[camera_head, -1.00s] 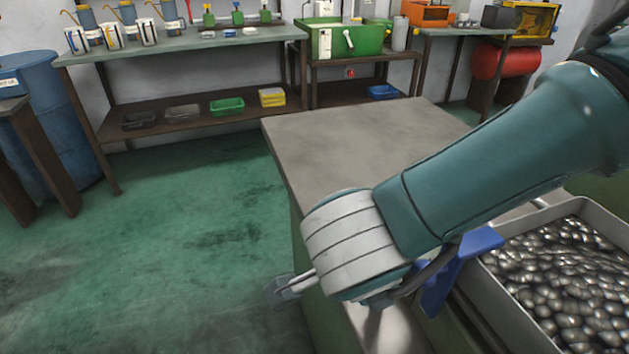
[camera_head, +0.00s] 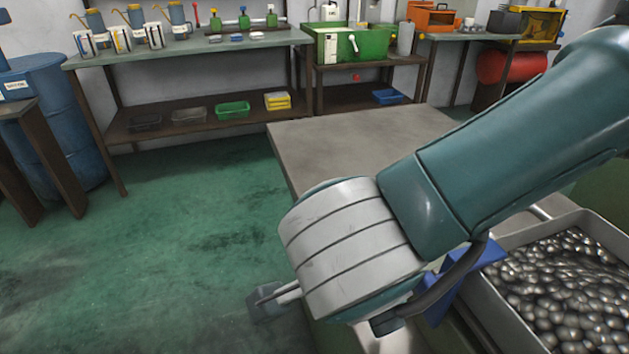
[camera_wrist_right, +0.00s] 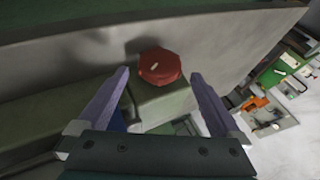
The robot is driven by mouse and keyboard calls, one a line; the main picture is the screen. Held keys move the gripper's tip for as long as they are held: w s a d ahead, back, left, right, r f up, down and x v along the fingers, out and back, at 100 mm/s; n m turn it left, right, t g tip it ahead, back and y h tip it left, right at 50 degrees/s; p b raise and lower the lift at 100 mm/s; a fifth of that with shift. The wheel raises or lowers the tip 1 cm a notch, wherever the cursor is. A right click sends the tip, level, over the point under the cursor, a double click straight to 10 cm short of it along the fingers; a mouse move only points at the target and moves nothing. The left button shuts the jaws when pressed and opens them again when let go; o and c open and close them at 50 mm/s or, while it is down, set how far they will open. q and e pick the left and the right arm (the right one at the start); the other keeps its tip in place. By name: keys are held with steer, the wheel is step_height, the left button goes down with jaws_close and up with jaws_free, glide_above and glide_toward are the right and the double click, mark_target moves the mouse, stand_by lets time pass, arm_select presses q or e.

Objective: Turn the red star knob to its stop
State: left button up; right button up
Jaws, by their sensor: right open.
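The red star knob (camera_wrist_right: 159,66) shows in the right wrist view, with a small pale mark on its face. It sits on a grey-green block (camera_wrist_right: 165,100) against a machine wall. My right gripper (camera_wrist_right: 159,76) is open, with one finger to each side of the knob in the picture and a gap on both sides. I cannot tell whether the fingertips reach the knob's depth. In the head view my right arm comes in from the right; a fingertip (camera_head: 264,301) shows past the wrist, and I cannot make out the knob there. My left gripper is not in view.
A grey-topped surface (camera_head: 345,145) lies behind my arm. A bin of metal parts (camera_head: 570,290) and a blue part (camera_head: 455,285) are close to the arm at right. Benches with a green machine (camera_head: 365,42) stand at the back. The green floor at left is clear.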

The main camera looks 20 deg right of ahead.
steer(key=v, duration=0.4)
steer(key=shift+s+a+r, duration=0.15)
steer(key=shift+s+r, duration=0.05)
steer(key=shift+r, duration=0.15)
